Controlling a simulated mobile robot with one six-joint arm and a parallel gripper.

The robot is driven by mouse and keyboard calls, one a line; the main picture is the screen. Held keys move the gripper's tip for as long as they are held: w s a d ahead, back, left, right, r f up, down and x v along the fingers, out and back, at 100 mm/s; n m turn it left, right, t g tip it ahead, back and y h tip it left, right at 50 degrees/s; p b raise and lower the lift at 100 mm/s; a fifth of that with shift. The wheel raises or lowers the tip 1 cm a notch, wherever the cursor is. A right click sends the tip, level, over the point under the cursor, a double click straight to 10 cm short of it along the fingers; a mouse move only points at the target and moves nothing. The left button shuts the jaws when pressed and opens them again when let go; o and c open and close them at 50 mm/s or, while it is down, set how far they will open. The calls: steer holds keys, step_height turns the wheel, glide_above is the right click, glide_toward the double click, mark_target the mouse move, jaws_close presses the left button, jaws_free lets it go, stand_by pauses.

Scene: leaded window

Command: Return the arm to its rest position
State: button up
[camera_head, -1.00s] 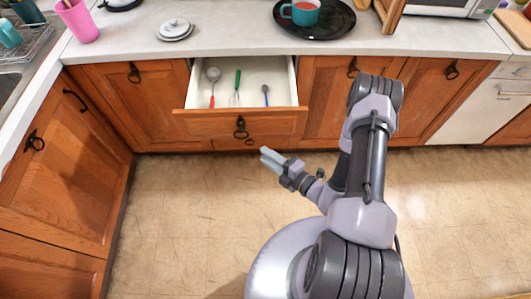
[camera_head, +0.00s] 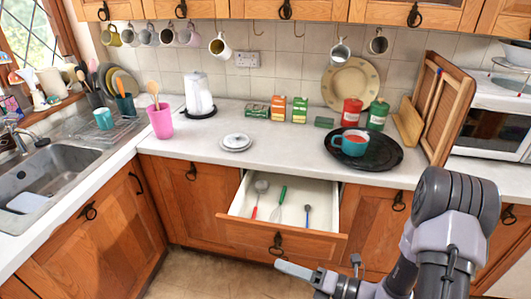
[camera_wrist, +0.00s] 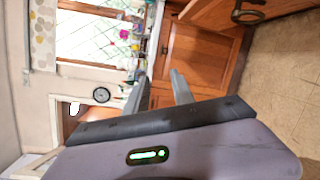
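My gripper (camera_head: 293,268) is in front of the open drawer, low and close to its front in the head view. In the wrist view its two fingers (camera_wrist: 160,76) stand apart with nothing between them. My arm rises on the right side of the head view, bent at the elbow. The drawer (camera_head: 282,237) is pulled out and holds a red-handled ladle (camera_head: 257,198), a green-handled whisk (camera_head: 281,200) and a small blue-handled utensil (camera_head: 307,214).
The counter holds a black tray (camera_head: 390,163) with a teal mug (camera_head: 351,144), a pink cup (camera_head: 160,121), a white kettle (camera_head: 198,95) and a microwave (camera_head: 497,128). A sink (camera_head: 50,172) is at left. Floor (camera_head: 190,275) before the cabinets is clear.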

steer(key=s+a+r+n+g+h, duration=0.45)
steer(key=s+r+n+g, duration=0.6)
steer(key=n, duration=0.85)
steer(key=s+d+r+n+t+h, duration=0.2)
steer(key=d+r+n+t+h, duration=0.1)
steer(key=r+n+t+h, duration=0.1)
steer(key=s+d+r+n+t+h, duration=0.3)
steer(key=r+n, duration=0.3)
steer(key=n, duration=0.3)
steer(key=shift+s+d+r+n+t+h, duration=0.3)
steer(key=shift+d+t+h, duration=0.15)
steer(key=shift+t+h, duration=0.15)
